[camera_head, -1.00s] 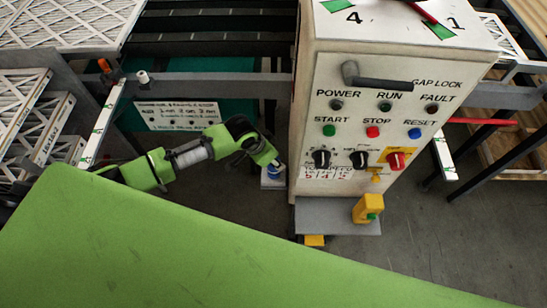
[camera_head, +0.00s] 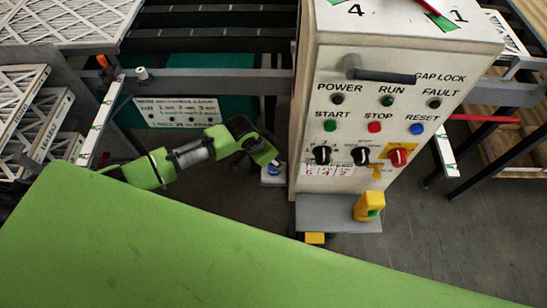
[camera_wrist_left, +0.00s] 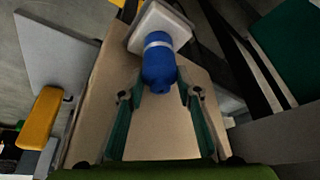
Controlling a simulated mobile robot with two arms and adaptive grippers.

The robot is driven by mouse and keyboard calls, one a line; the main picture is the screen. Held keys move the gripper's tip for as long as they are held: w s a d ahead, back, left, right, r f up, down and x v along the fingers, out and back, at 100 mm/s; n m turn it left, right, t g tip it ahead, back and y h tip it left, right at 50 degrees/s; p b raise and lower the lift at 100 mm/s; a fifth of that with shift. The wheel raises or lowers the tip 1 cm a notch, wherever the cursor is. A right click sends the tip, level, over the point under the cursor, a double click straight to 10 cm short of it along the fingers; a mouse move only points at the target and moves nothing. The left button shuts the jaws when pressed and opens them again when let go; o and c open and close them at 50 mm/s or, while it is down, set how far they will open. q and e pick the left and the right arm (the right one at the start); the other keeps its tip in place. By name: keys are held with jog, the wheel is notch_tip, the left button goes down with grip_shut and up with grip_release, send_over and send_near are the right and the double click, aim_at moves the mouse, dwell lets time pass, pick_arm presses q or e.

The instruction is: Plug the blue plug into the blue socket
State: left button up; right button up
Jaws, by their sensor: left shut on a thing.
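A blue plug (camera_wrist_left: 158,70) with a pale band sits between the fingertips of my left gripper (camera_wrist_left: 161,88) in the left wrist view. The gripper is shut on its rear part. The plug's far end is against a pale square-edged mount (camera_wrist_left: 165,22); I cannot tell where plug ends and blue socket begins, or how deep it sits. In the head view my left gripper (camera_head: 274,163) reaches down beside the cabinet to the small pale mount (camera_head: 272,181), with a bit of blue (camera_head: 273,169) showing. My right gripper is not in view.
A control cabinet (camera_head: 385,110) with knobs and buttons stands just right of the left gripper. A yellow device (camera_head: 367,207) sits on the grey plate (camera_head: 325,215) at its foot. A grey rail (camera_head: 215,85) runs behind my left arm. Boxed filters (camera_head: 65,20) lie at upper left.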

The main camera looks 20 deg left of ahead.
pick_arm(q)
jog(key=o, duration=1.2)
jog(key=shift+f, duration=0.15)
jog(key=shift+r, duration=0.2)
jog(key=v, duration=1.1)
jog(key=shift+s+a+r, duration=0.1)
jog(key=shift+s+r, duration=0.05)
jog(key=shift+r, duration=0.2)
